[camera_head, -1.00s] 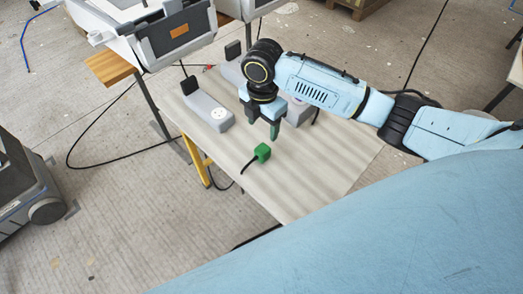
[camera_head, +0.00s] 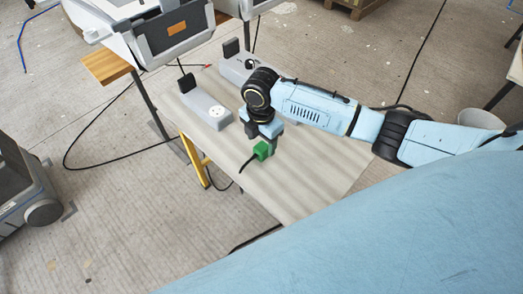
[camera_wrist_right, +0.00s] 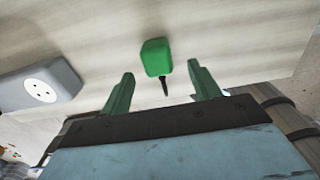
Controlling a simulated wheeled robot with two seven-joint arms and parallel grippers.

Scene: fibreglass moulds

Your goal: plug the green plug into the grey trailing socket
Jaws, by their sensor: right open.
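The green plug (camera_head: 262,151) lies on the light wooden table, its black cable trailing left. It also shows in the right wrist view (camera_wrist_right: 156,57). My right gripper (camera_head: 259,146) is open over the plug. In the right wrist view its green fingers stand apart on either side of the plug's place in the picture, with no visible contact. A grey trailing socket (camera_head: 202,105) lies left of the gripper, its round white outlet facing up; a grey socket also shows at the left in the right wrist view (camera_wrist_right: 38,88). My left gripper is not in view.
Another grey block (camera_head: 232,68) lies farther back on the table (camera_head: 310,175), partly hidden by my right arm. A grey machine (camera_head: 165,35) stands beyond the table's back left. The table's front right is clear.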

